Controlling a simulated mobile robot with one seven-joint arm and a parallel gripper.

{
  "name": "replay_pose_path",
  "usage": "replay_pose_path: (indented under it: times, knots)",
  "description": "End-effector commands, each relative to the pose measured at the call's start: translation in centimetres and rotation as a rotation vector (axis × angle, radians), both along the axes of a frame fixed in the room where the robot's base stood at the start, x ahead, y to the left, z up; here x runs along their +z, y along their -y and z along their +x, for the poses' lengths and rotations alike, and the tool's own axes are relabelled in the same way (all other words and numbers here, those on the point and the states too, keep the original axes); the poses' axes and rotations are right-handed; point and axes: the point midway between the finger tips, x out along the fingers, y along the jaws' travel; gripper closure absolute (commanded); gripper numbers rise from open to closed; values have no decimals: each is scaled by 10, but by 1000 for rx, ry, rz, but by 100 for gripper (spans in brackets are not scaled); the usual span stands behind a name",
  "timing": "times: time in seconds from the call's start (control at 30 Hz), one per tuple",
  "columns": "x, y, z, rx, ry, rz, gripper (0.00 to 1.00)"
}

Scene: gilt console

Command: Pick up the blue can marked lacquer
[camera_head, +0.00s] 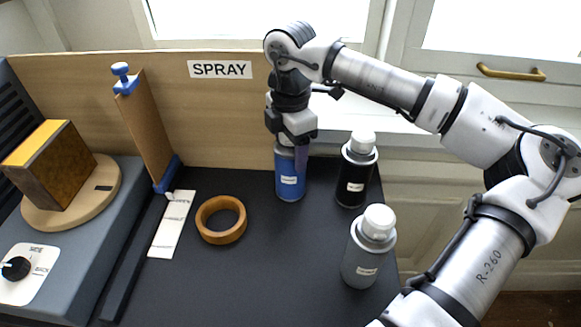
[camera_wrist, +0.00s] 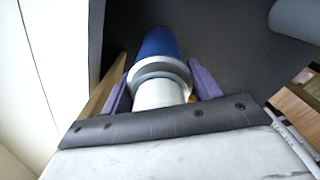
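The blue can (camera_head: 289,183) stands upright on the black surface near the wooden back board, with a small white label too small to read. My gripper (camera_head: 292,158) is above it, pointing down, its fingers around the can's top; the cap is hidden in the head view. In the wrist view, the blue can (camera_wrist: 157,43) shows a silver collar and white cap between the two purple fingers of my gripper (camera_wrist: 160,82). One finger is on each side, close to the collar. Whether they press on the can cannot be told.
A black can (camera_head: 356,175) stands close right of the blue can, and a grey can (camera_head: 369,249) stands nearer. A wooden ring (camera_head: 221,219) and a white label strip (camera_head: 172,224) lie to the left. A SPRAY sign (camera_head: 220,69) is on the back board (camera_head: 215,125).

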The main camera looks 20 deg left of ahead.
Motion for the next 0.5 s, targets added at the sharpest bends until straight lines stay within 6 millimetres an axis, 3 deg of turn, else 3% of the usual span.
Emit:
replay_pose_path:
  times: [0.07,0.4,0.5]
  knots:
    - [0,0,0,0,0,0,49]
    - [1,0,0,0,0,0,94]
    - [1,0,0,0,2,1,96]
